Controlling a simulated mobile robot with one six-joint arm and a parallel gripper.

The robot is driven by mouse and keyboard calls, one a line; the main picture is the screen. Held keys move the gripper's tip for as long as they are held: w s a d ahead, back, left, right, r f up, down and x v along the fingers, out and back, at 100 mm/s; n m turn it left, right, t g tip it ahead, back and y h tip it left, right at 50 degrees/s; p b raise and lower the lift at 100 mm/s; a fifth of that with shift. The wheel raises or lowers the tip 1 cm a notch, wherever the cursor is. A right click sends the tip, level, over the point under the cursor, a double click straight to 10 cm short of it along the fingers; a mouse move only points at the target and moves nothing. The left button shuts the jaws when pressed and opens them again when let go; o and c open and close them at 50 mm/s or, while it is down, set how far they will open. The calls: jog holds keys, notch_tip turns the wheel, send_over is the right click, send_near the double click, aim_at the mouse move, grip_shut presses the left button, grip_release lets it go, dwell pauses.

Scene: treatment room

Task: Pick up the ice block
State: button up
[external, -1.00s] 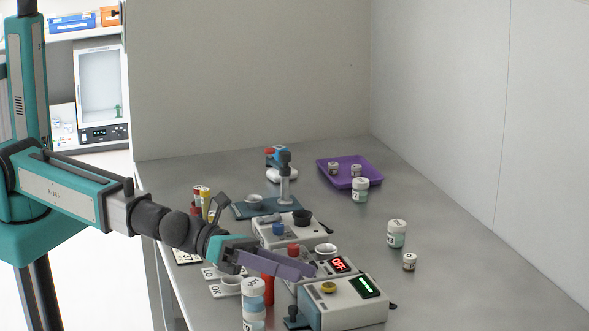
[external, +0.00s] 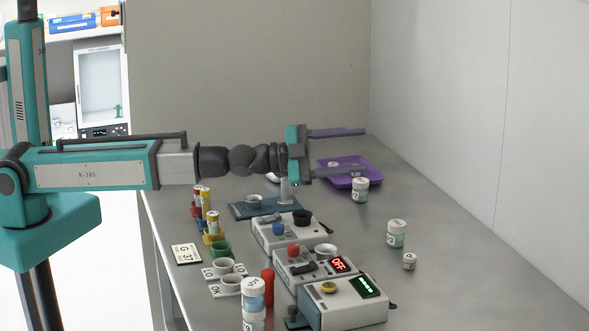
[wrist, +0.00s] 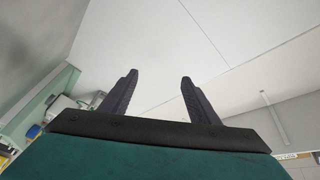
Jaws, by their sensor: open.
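No ice block can be made out in either view. My gripper (external: 366,150) is open and empty, held high above the back of the bench with its two purple fingers pointing right in the external view. The fingers reach in front of the purple tray (external: 352,184) in that view and hide part of it. In the wrist view my gripper (wrist: 159,76) has its fingers well apart, with only pale walls and ceiling beyond and nothing between them.
Devices with red (external: 341,264) and green (external: 367,286) displays stand along the bench's near middle. White-lidded jars (external: 397,234) stand at right. Racked tubes (external: 208,220), cups (external: 223,266) and a G 37 card (external: 186,254) lie at left. The right side of the bench (external: 470,285) is mostly bare.

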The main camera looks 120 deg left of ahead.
jog(key=s+a+r+n+g+y, duration=0.1)
jog(key=s+a+r+n+y, duration=0.25)
jog(key=s+a+n, duration=0.65)
jog(key=s+a+r+n+g+y, duration=0.25)
jog(key=s+a+n+y, duration=0.35)
jog(key=a, duration=0.8)
jog(key=s+a+r+n+g+y+b, duration=0.1)
jog(key=s+a+r+n+g+y, duration=0.15)
jog(key=s+a+n, duration=0.75)
jog(key=s+a+r+n+g+y, duration=0.2)
jog(key=s+a+n+g, duration=0.2)
jog(key=s+a+n, duration=0.55)
jog(key=s+d+f+n+h+p, duration=0.1)
jog(key=s+d+f+n+p, duration=0.1)
jog(key=f+n, duration=0.4)
jog(key=s+d+f+n+h+p, duration=0.2)
jog(key=d+f+n, duration=0.3)
jog(key=f, duration=0.9)
jog(key=s+d+f+n+g+h+p, duration=0.1)
jog(key=s+d+f+n+p, duration=0.3)
jog(key=f+n, duration=0.4)
notch_tip(320, 180, down, 2)
jog(key=shift+f+h, duration=0.1)
jog(key=shift+h, duration=0.3)
jog(key=shift+s+d+f+n, duration=0.1)
jog(key=shift+d+f+n, duration=0.3)
jog(key=shift+f+n, duration=0.2)
